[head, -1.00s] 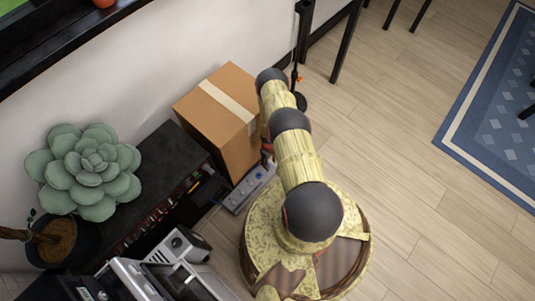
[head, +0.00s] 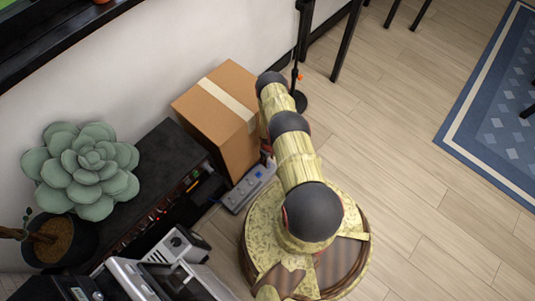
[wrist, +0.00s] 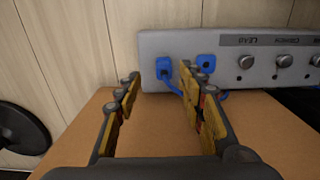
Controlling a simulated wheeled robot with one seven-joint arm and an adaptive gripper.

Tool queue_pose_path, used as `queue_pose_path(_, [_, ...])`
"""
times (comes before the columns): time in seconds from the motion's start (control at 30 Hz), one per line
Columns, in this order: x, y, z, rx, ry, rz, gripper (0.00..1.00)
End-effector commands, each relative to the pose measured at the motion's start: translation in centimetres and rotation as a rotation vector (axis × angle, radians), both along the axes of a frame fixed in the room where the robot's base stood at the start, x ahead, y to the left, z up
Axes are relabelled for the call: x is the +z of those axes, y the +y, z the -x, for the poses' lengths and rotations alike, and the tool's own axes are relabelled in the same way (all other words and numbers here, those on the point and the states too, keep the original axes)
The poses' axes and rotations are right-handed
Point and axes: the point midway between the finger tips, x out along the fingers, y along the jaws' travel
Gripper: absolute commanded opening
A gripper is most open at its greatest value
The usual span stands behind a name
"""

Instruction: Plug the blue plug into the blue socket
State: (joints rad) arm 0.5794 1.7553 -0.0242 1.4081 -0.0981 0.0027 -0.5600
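In the wrist view, a grey panel (wrist: 224,68) carries blue fittings. At its left end, a blue plug (wrist: 164,70) sits against or in a blue square; how deep I cannot tell. A blue cable (wrist: 174,88) runs from it behind my right finger. A second blue fitting, seemingly a blue socket (wrist: 207,64), is right of that finger and partly hidden. My gripper (wrist: 160,78) is open, its fingers on either side of the blue plug in the picture, with no contact visible. In the head view, the panel (head: 248,187) lies beside the box and my arm hides most of my gripper.
The panel has several metal knobs (wrist: 244,61) to the right. A dark shelf (head: 160,170) with a succulent (head: 85,165) is to the left. Open wooden floor (head: 400,180) lies to the right.

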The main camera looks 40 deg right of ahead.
Motion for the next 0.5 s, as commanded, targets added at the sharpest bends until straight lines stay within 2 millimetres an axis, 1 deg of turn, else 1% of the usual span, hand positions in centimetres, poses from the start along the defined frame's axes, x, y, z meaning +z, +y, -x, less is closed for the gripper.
queue_pose_path(0.17, [-0.1,0.0,0.0,0.0,0.0,0.0,0.4])
queue_pose_path(0.27, [-1.2,0.3,0.0,0.0,0.001,-0.001,0.4])
queue_pose_path(0.4, [-3.4,0.7,-0.1,0.0,0.001,0.0,0.4])
queue_pose_path(0.5, [-4.3,0.7,-0.1,0.001,0.001,0.001,0.4])
